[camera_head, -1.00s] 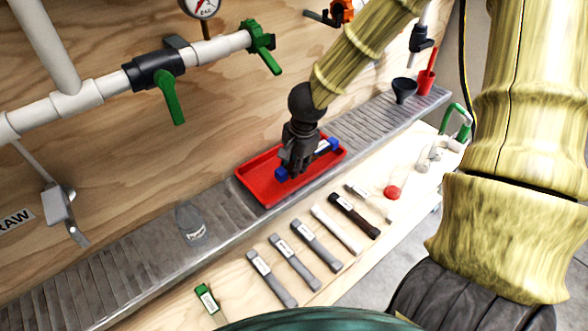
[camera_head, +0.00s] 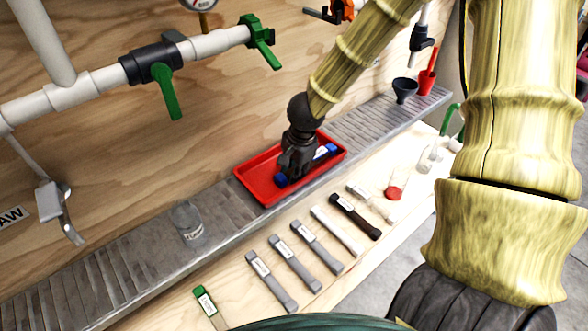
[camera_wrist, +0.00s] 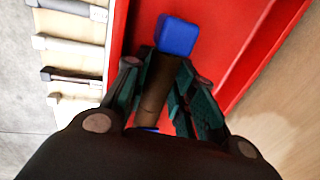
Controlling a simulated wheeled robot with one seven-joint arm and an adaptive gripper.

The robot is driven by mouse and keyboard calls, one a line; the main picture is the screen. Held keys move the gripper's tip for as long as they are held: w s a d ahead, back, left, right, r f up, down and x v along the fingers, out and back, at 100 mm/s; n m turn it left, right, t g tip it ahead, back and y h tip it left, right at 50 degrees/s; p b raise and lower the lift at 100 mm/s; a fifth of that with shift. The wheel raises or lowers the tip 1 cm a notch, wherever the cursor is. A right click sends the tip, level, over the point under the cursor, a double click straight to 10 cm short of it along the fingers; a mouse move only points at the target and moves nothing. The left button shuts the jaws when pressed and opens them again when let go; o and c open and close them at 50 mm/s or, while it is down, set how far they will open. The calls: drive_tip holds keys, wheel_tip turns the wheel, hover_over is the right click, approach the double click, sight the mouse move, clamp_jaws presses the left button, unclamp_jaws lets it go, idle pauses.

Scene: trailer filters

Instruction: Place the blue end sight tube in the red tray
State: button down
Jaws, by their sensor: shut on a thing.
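The blue end sight tube (camera_head: 324,154) has blue ends and a pale label, and it lies lengthwise over the red tray (camera_head: 256,190). My gripper (camera_head: 292,168) is shut on its middle and points down into the tray. In the wrist view, one blue end of the tube (camera_wrist: 178,36) and its brown body show between my fingers (camera_wrist: 160,100), with the red tray (camera_wrist: 235,85) floor behind. The tube is low inside the tray outline; I cannot tell whether it touches the floor. My fingers hide the tube's middle.
The tray stands on a ribbed metal shelf (camera_head: 130,270) against a wooden panel. A clear jar (camera_head: 187,221) stands left of it; a black funnel (camera_head: 404,90) and red cup (camera_head: 426,82) stand right. Several grey, white, dark and green-ended tubes lie on the bench in front.

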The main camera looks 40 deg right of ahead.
drive_tip(key=shift+s+f, duration=0.15)
drive_tip(key=shift+f, duration=0.2)
drive_tip(key=c, duration=1.5)
unclamp_jaws()
drive_tip(key=shift+o, duration=0.2)
drive_tip(key=shift+f, duration=0.1)
drive_tip(key=shift+s, duration=0.1)
drive_tip(key=shift+r, duration=0.55)
wheel_tip(320, 180, up, 12)
drive_tip(key=s+p, duration=0.1)
drive_tip(key=p, duration=0.4)
drive_tip(key=shift+s, duration=0.4)
drive_tip(key=shift+d+f, duration=0.1)
drive_tip(key=shift+f, duration=0.05)
